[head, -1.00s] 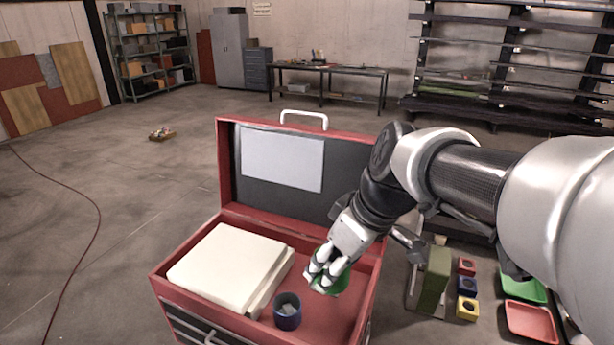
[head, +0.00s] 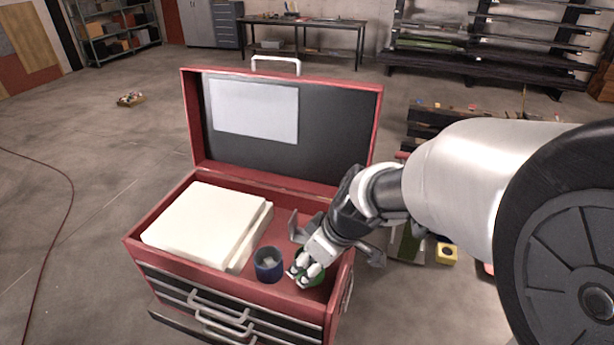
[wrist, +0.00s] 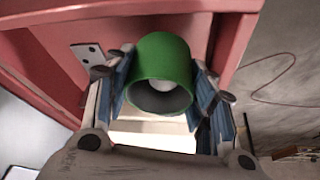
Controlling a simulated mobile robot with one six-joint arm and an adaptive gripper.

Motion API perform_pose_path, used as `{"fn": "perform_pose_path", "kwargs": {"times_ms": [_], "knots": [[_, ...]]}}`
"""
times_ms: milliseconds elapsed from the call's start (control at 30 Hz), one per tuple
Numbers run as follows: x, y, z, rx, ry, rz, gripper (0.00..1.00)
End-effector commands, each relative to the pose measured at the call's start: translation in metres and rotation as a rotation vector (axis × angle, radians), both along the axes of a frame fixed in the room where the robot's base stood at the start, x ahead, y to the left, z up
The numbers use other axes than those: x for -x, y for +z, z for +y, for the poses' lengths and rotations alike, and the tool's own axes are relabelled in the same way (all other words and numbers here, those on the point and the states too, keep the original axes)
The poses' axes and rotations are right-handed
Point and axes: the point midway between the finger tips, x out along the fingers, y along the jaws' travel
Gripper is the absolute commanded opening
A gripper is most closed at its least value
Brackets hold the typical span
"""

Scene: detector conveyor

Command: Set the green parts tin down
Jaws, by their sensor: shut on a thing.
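The green parts tin (wrist: 162,62) is a short open cylinder with something pale inside, seen between my fingers in the wrist view. In the head view the tin (head: 318,279) is mostly hidden behind my fingers. My gripper (head: 303,277) is shut on it, low over the right side of the red tool chest's (head: 335,268) top compartment. My gripper also shows in the wrist view (wrist: 165,95), with a blue-padded finger on each side of the tin. I cannot tell whether the tin touches the compartment floor.
A thick white block or book (head: 205,222) fills the left of the compartment. The raised lid (head: 330,130) stands behind my arm. A yellow block (head: 446,254) lies to the right.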

Motion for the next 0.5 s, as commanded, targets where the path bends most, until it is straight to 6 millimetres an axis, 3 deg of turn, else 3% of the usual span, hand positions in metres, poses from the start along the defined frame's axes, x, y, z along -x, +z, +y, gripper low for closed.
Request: {"fn": "perform_pose_path", "kwargs": {"times_ms": [200,500], "knots": [[0.001,-0.035,0.000,0.000,0.000,0.004,0.25],[0.000,-0.038,0.000,0.001,-0.001,0.001,0.25]]}}
